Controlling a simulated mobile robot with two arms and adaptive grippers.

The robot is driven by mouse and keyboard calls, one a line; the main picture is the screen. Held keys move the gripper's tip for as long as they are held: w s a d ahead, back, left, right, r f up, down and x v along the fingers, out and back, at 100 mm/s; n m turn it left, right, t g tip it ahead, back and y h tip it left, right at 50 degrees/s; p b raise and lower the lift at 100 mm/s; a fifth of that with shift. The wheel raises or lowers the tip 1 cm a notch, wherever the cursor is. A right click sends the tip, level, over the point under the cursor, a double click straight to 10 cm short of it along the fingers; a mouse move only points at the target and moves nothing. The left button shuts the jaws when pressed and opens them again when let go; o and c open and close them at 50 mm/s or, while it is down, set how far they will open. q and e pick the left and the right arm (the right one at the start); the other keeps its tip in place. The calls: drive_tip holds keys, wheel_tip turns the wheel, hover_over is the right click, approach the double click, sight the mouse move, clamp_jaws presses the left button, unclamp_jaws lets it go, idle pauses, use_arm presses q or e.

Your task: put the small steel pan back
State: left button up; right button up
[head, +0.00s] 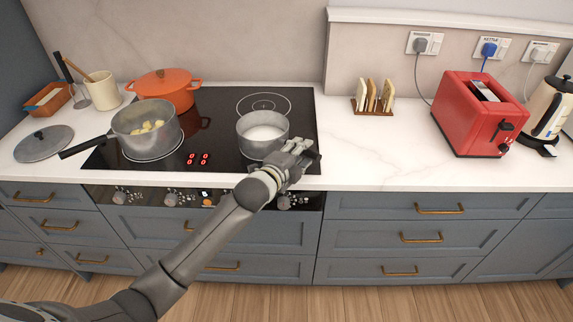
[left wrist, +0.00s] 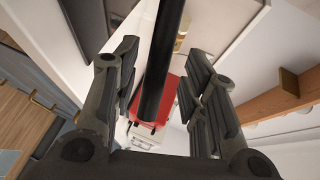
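The small steel pan (head: 256,149) stands upright on the right part of the black glass hob (head: 216,165), with a white liquid in it. My left gripper (head: 301,152) is at the pan's right side, low over the hob's front right corner. In the left wrist view a dark bar, which looks like the pan's handle (left wrist: 160,75), runs between the two fingers. A gap shows on each side of it, so the gripper is open around the handle and not closed on it. The gripper hides most of the handle in the head view. My right gripper is not in view.
A larger steel pan (head: 133,140) with pale pieces inside stands on the hob's left, its handle pointing front left. An orange lidded pot (head: 172,92) is behind it. A loose lid (head: 44,144) lies left. A toast rack (head: 372,106) and red toaster (head: 468,115) stand right; the counter between is clear.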

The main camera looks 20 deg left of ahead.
use_arm(q)
drive_tip(key=b+v, duration=0.1)
drive_tip(key=v, duration=0.8)
drive_tip(key=shift+s, duration=0.4)
drive_tip(key=s+a+f+n+g+y, duration=0.1)
drive_tip(key=s+a+f+n+g, duration=0.15)
drive_tip(key=f, duration=0.95)
drive_tip(key=s+a+f+n+g+y, duration=0.1)
drive_tip(key=s+a+f+n+g, duration=0.15)
drive_tip(key=f, duration=0.85)
drive_tip(key=s+a+f+n+g+y, duration=0.1)
drive_tip(key=s+a+f+n, duration=0.2)
drive_tip(key=f, duration=0.9)
drive_tip(key=s+f+n+g, duration=0.4)
drive_tip(key=s+f+n, duration=0.1)
drive_tip(key=s+f, duration=1.35)
drive_tip(key=s+d+f+n+g, duration=0.1)
drive_tip(key=s+f+g, duration=0.1)
drive_tip(key=s, duration=0.9)
drive_tip(key=s+d+f+n+g, duration=0.1)
drive_tip(key=s+f+n, duration=0.1)
drive_tip(key=s, duration=1)
drive_tip(key=shift+d+f+n+g, duration=0.3)
drive_tip(key=shift+f+g, duration=0.1)
drive_tip(key=shift+f, duration=0.45)
drive_tip(key=shift+c, duration=0.5)
